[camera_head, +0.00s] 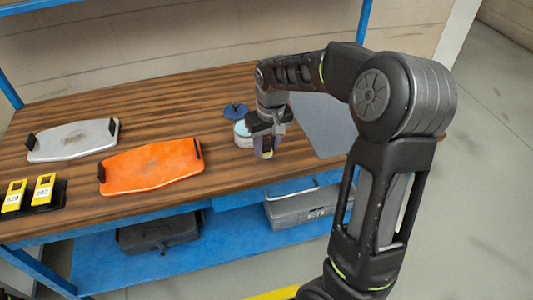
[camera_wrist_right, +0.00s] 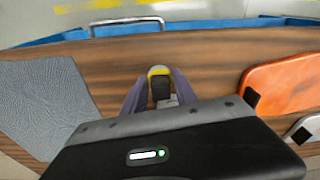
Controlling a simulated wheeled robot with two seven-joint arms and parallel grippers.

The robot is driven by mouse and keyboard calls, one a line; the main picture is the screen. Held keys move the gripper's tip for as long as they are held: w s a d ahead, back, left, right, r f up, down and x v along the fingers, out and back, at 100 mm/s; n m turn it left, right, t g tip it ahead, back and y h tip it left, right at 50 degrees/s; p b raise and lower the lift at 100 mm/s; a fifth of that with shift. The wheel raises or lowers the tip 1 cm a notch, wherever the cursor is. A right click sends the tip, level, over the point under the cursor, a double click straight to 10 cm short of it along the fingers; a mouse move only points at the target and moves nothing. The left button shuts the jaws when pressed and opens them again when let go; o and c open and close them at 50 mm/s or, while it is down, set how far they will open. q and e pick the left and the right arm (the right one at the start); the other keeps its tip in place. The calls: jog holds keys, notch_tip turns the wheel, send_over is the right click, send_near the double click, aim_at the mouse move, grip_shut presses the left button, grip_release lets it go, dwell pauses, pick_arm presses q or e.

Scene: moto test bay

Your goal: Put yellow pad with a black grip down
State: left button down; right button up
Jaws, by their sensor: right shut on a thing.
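The yellow pad with a black grip shows in the right wrist view (camera_wrist_right: 160,72), between the two fingers. Its yellow end points toward the bench's front edge, and its black part lies nearer the gripper. In the head view only a small bit of the pad (camera_head: 267,155) shows under the fingers. My right gripper (camera_head: 265,146) is shut on it, low over the front of the wooden bench top. I cannot tell whether the pad touches the wood. In the right wrist view the fingers (camera_wrist_right: 160,98) flank it. My left gripper is not in view.
A white tub (camera_head: 242,137) and a dark blue lid (camera_head: 236,111) stand just left of the gripper. A grey mat (camera_head: 325,125) lies to the right. Orange (camera_head: 150,167) and silver (camera_head: 75,140) plates lie left. Yellow devices (camera_head: 43,187) sit in a black holder at far left.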

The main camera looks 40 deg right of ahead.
aim_at(267, 150)
jog(key=shift+f, duration=1.75)
jog(key=shift+f, duration=0.2)
jog(key=o, duration=1.2)
jog(key=shift+r, duration=0.1)
notch_tip(267, 150, up, 12)
jog(key=s, duration=0.1)
jog(key=shift+s, duration=0.25)
jog(key=shift+r, duration=0.1)
